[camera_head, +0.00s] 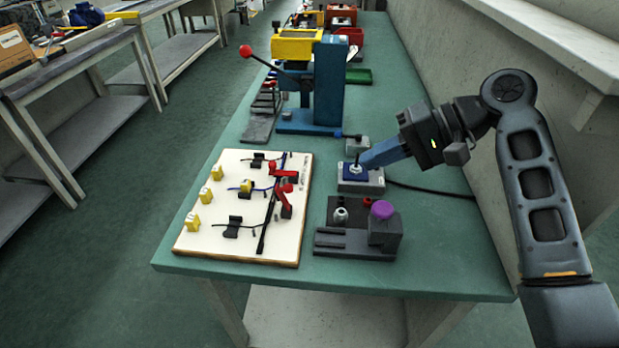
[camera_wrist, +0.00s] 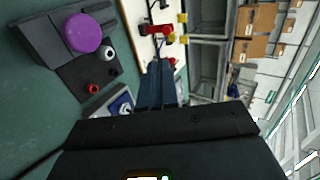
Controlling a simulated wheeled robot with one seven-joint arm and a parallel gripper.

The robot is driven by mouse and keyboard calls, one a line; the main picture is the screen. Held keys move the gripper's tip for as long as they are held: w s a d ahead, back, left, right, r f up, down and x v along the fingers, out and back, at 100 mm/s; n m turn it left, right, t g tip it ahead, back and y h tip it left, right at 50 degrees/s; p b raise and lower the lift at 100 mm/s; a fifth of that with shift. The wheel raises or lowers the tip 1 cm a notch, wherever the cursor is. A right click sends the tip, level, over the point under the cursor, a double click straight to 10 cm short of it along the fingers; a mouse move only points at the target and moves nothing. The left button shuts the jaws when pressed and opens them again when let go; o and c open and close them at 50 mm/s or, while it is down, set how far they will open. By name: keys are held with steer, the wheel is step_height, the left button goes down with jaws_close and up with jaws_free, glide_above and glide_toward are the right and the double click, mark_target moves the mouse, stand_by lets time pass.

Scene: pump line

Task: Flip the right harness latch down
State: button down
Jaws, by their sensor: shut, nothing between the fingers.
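The white harness board (camera_head: 215,237) lies on the near left of the green bench, with dark cables and clips on it. Two red latches show near its right side. The farther latch (camera_head: 285,174) has its red arm pointing left. The nearer latch (camera_head: 286,196) has its red arm raised at a tilt. A red latch also shows in the wrist view (camera_wrist: 155,29). My gripper (camera_head: 364,162) is shut and empty, with its blue fingers right of the board, apart from both latches, over or beside a small blue-topped block (camera_head: 348,185). The fingers point toward the board in the wrist view (camera_wrist: 157,68).
A dark fixture with a purple knob (camera_head: 382,209) stands right of the board. A blue press (camera_head: 327,85) with a red-balled lever stands behind. Yellow connectors (camera_head: 192,221) line the board's left edge. A wall (camera_head: 440,60) runs along the right.

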steer(key=p, duration=0.1)
glide_toward(292, 188)
steer(key=x, duration=0.5)
steer(key=shift+x, duration=0.85)
steer(key=shift+r+p, duration=0.1)
steer(key=shift+p, duration=0.25)
